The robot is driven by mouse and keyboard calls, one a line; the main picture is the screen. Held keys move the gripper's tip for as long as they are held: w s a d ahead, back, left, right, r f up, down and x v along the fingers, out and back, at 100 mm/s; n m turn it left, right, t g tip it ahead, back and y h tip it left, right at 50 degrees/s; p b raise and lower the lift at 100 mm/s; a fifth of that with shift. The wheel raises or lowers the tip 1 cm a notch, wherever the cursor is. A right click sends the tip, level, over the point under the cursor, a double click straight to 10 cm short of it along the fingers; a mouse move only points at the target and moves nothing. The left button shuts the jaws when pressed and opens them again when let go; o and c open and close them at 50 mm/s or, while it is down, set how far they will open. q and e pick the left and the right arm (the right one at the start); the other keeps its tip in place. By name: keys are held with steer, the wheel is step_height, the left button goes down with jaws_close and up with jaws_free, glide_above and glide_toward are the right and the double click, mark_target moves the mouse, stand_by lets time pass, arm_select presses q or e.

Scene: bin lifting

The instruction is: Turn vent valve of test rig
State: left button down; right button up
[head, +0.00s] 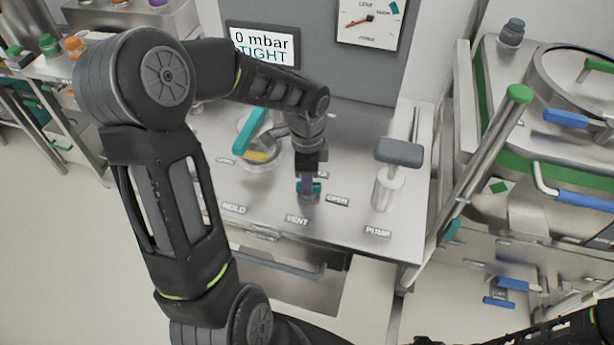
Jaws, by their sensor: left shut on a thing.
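The test rig (345,225) is a steel bench with a grey back panel. Its vent valve (316,188) has a teal handle, just behind the label VENT and left of the label OPEN. My left gripper (307,185) points down from above and is shut on the valve handle, hiding most of it. The rig's display (263,46) reads "0 mbar" and "TIGHT". A dial gauge (370,20) with a red needle is on the panel. Part of my right arm shows at the bottom right; its gripper is out of view.
A pump (388,190) with a grey handle stands right of the valve. A larger teal lever (252,130) stands to its left, partly behind my arm. A steel vessel (560,110) with green and blue handles is at right. A bottle shelf (45,70) is at far left.

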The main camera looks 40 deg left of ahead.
arm_select(q)
steer(key=shift+m+p, duration=0.35)
steer(key=shift+m, duration=1.05)
steer(key=c, duration=1.2)
jaws_free()
steer(key=shift+c, duration=0.2)
step_height(320, 180, up, 8)
steer(key=shift+f+b, duration=0.1)
steer(key=shift+b, duration=0.35)
